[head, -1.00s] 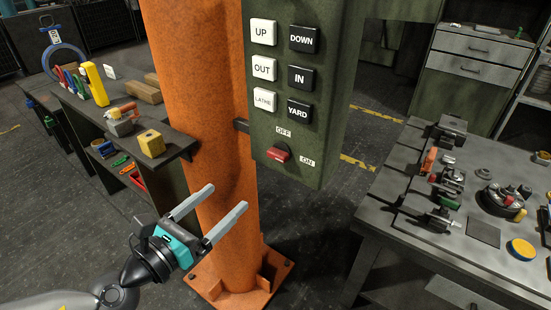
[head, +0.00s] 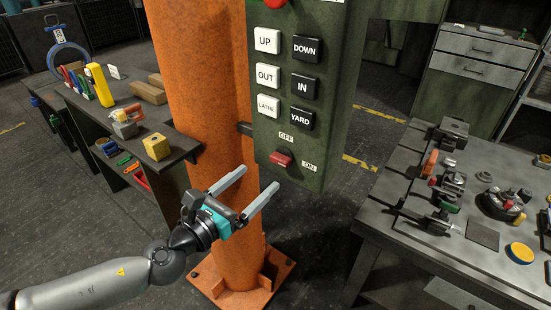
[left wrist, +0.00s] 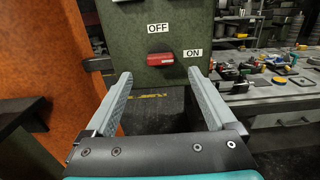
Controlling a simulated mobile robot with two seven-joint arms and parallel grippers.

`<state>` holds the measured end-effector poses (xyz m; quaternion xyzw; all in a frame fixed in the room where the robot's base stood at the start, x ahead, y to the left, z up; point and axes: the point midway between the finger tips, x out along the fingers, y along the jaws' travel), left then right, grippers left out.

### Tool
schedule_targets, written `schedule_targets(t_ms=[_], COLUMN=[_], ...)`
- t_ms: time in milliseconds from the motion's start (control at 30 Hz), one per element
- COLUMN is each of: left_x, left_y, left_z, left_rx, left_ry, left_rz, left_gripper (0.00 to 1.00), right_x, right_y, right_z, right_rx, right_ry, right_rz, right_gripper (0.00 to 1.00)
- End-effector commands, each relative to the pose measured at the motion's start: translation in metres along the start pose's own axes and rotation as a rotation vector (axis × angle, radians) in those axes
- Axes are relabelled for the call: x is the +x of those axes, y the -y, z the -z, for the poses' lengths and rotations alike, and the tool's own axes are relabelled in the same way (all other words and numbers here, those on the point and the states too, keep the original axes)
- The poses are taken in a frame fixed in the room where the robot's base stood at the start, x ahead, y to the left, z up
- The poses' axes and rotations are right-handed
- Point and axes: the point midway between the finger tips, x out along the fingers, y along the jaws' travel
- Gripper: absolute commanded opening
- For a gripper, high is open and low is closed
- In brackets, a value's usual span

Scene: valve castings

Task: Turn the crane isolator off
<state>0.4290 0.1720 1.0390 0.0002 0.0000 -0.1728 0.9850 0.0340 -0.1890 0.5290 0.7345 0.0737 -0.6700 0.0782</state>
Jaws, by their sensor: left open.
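The crane isolator is a red handle (head: 282,159) low on the green control box. It also shows in the left wrist view (left wrist: 160,58), lying roughly level. The OFF label (head: 286,138) is above it and the ON label (head: 309,167) is to its right. My left gripper (head: 260,178) is open and empty, just below and left of the handle in the head view. In the left wrist view the handle appears above the gap between the fingertips (left wrist: 159,75), apart from both. My right gripper is not in view.
The box hangs beside an orange column (head: 205,95) and carries UP, DOWN, OUT, IN, LATHE and YARD buttons. A dark shelf (head: 180,152) with a yellow block stands left. A grey workbench (head: 380,215) with fixtures stands right. Space below the box is free.

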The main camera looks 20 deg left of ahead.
Motion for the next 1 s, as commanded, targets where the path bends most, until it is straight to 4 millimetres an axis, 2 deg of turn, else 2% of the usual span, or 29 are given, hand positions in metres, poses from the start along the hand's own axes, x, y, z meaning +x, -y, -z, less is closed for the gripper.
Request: schedule_targets(t_ms=[533,700,1000], left_x=[0.067,0.077,0.08], left_y=[0.0,0.001,0.001], left_z=[-0.001,0.0,0.0], left_rx=[-0.001,-0.001,0.0], left_ry=[0.001,0.0,-0.001], left_rz=[-0.001,0.001,0.001], left_gripper=[0.9,0.9,0.9], right_x=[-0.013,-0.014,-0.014], right_y=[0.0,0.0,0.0], right_z=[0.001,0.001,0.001], right_rx=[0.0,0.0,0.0], right_ry=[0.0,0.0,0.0], right_rz=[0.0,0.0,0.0], right_gripper=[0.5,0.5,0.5])
